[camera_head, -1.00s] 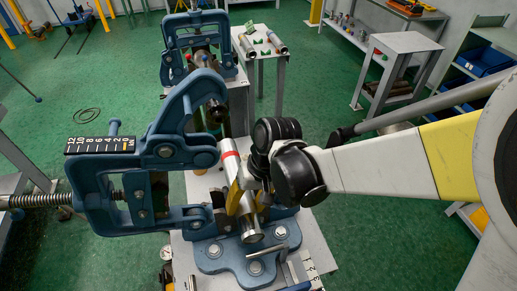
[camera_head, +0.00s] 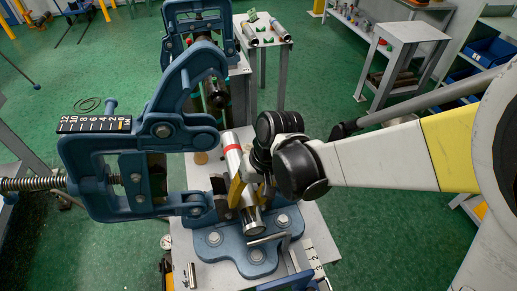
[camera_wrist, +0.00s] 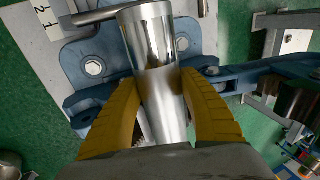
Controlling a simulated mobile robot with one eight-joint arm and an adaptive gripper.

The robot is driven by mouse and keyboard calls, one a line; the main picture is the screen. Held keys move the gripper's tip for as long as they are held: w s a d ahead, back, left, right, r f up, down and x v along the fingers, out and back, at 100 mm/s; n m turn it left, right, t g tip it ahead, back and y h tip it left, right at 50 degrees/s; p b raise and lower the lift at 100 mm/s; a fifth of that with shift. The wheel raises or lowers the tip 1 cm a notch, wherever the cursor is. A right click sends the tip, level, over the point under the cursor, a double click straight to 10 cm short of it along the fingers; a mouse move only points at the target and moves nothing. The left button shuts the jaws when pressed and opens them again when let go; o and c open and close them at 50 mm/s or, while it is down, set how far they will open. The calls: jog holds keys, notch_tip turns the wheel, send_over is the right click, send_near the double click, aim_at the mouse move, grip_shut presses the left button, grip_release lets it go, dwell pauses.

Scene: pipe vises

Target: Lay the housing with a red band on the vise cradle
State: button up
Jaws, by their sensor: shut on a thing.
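The housing (camera_head: 233,162) is a silver metal cylinder with a red band near its far end. In the head view it lies tilted between the lower jaws of the near blue vise (camera_head: 133,172), over the cradle area. My gripper (camera_head: 243,188) is shut on it, with yellow fingers on both sides. In the wrist view the housing (camera_wrist: 155,55) runs between the fingers of my gripper (camera_wrist: 160,100). The cradle itself is mostly hidden behind housing and fingers. I cannot tell whether the housing touches it.
The vise's blue base plate (camera_head: 232,256) is bolted to a light bench top. A second blue vise (camera_head: 198,35) stands behind. A small table (camera_head: 263,32) at the back holds more cylinders. A grey side table (camera_head: 410,33) stands back right, with green floor between.

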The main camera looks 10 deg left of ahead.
jog(key=shift+f+b, duration=0.45)
jog(key=shift+f, duration=0.05)
dwell(0.5)
jog(key=o, duration=1.4)
jog(key=shift+o, duration=0.2)
jog(key=v, duration=1.2)
